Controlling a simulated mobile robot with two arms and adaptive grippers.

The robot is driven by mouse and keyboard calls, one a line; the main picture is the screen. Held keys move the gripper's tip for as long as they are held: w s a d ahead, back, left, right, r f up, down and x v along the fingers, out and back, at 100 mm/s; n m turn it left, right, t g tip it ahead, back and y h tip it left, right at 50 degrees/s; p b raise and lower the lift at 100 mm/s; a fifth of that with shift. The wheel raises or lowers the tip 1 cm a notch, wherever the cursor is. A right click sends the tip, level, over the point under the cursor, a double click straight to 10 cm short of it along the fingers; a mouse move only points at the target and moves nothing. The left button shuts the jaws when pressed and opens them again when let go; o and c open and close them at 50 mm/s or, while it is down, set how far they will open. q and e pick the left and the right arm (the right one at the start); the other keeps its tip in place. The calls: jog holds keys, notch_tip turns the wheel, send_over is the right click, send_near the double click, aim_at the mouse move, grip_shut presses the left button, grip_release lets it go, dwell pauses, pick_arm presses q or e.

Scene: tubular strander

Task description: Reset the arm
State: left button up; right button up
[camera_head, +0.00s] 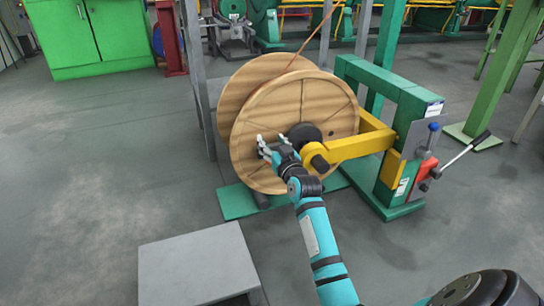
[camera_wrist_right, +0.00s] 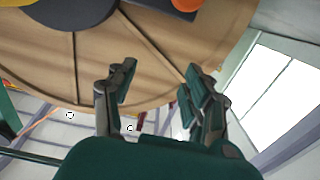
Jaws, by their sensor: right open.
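My right arm (camera_head: 318,240) reaches in from the lower right of the head view. Its gripper (camera_head: 266,145) is open in front of the near face of a large wooden reel (camera_head: 250,115). In the right wrist view, the two fingers of the right gripper (camera_wrist_right: 157,90) stand apart with nothing between them, and the reel face (camera_wrist_right: 150,60) fills the upper part behind them. I cannot tell whether the fingers touch the reel. My left gripper is not in view.
A yellow arm (camera_head: 360,145) on a green stand (camera_head: 392,110) meets the reel hub, close to the right of my gripper. A red lever unit (camera_head: 424,170) is on the stand. A grey box (camera_head: 195,268) sits at the front. Floor on the left is clear near the green cabinet (camera_head: 90,35).

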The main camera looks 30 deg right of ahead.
jog(key=shift+r, duration=1)
